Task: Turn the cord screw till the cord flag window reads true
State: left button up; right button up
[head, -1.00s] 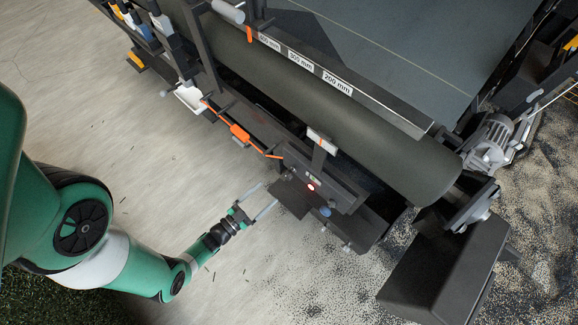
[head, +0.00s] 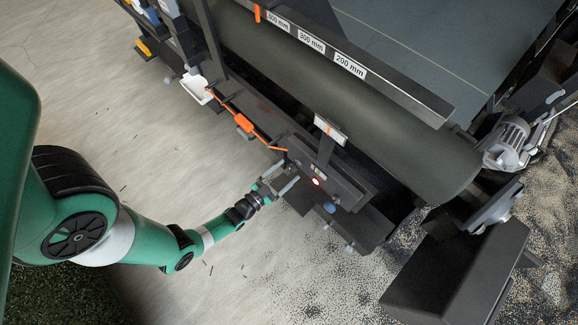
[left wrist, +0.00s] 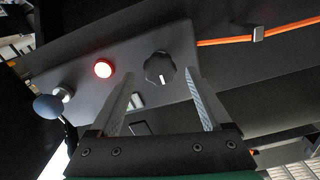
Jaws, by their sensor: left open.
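A black lobed knob with a white mark (left wrist: 160,68), which looks like the cord screw, sits on the dark panel (left wrist: 62,76). I cannot pick it out in the head view. My left gripper (head: 287,172) is open and empty at the panel's left side. In the left wrist view its fingers (left wrist: 157,78) point toward the knob, one on each side; contact is not visible. A small pale window (left wrist: 137,101) lies beside the left finger, too small to read. The orange cord (left wrist: 225,41) runs off to the right. My right gripper is out of view.
A lit red lamp (left wrist: 103,68) and a dark ball-ended lever (left wrist: 50,105) share the panel. The big roller (head: 350,125) and scale bar (head: 375,80) lie beyond it. A dark box (head: 455,275) stands at lower right. The floor left of the panel is clear.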

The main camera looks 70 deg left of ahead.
pick_arm(q)
jog(key=shift+x, duration=0.9)
grip_shut()
